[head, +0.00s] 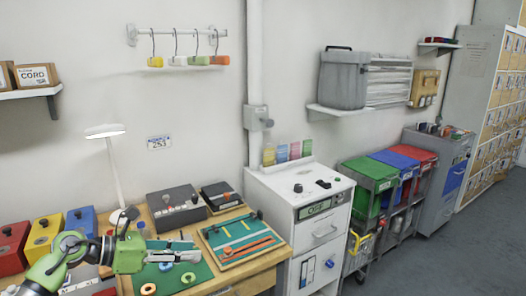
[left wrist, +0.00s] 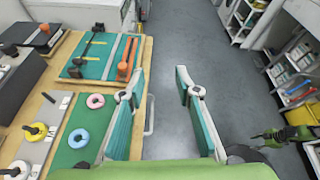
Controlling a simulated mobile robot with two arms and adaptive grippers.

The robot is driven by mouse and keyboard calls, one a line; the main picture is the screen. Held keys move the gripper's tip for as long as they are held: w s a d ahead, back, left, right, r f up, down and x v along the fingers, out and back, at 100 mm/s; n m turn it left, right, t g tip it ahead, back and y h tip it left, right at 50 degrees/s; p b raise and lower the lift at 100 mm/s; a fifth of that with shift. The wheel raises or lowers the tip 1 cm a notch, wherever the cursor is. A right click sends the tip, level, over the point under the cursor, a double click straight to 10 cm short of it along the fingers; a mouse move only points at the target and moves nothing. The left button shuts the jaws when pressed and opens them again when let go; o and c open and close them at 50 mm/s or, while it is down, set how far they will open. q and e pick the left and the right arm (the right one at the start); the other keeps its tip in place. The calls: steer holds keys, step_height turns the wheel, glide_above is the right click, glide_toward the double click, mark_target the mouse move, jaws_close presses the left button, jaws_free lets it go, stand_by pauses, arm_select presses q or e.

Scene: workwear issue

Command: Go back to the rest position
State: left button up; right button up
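My left gripper (head: 150,252) shows in the head view at the lower left, green, over or near the front of the work table. In the left wrist view its two teal-padded fingers (left wrist: 160,105) stand wide apart with nothing between them; floor shows through the gap. A green arm part with a dark end (left wrist: 275,135), seemingly my right arm, shows at the lower right of the left wrist view. Its fingers are too small to read. The head view does not show my right gripper.
The wooden table (head: 228,285) carries a green mat with a pink ring (left wrist: 95,100) and a blue ring (left wrist: 78,138), and a tray with an orange bar (head: 245,250). A white cabinet (head: 300,195) stands right of it. Grey floor (head: 440,250) is clear further right.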

arm_select(q)
steer(key=d+r+n+t+h, duration=0.3)
steer(key=d+r+n+t, duration=0.3)
steer(key=n, duration=0.2)
steer(key=s+a+f+n+t+y, duration=0.25)
steer(key=a+f+n+y, duration=0.45)
steer(key=n, duration=0.6)
steer(key=s+a+f+n+t+y, duration=0.1)
steer(key=s+a+f+n+y, duration=0.35)
steer(key=n+y, duration=0.65)
steer(key=s+f+n+g+h, duration=0.2)
steer(key=s+f+n+g, duration=0.6)
steer(key=s+f, duration=0.45)
steer(key=s+d+f+n+g+h, duration=0.1)
steer(key=s+d+f+n+g, duration=0.2)
steer(key=s, duration=0.6)
steer(key=s+d+f+n+g+h, duration=0.15)
steer(key=s+f, duration=0.25)
steer(key=s, duration=0.4)
step_height(320, 180, down, 27)
steer(key=s+g, duration=0.2)
steer(key=s+a+f+m+g, duration=0.1)
steer(key=s+a+f, duration=0.2)
steer(key=s+f, duration=1.2)
steer(key=shift+s+y, duration=0.45)
steer(key=shift+s, duration=0.55)
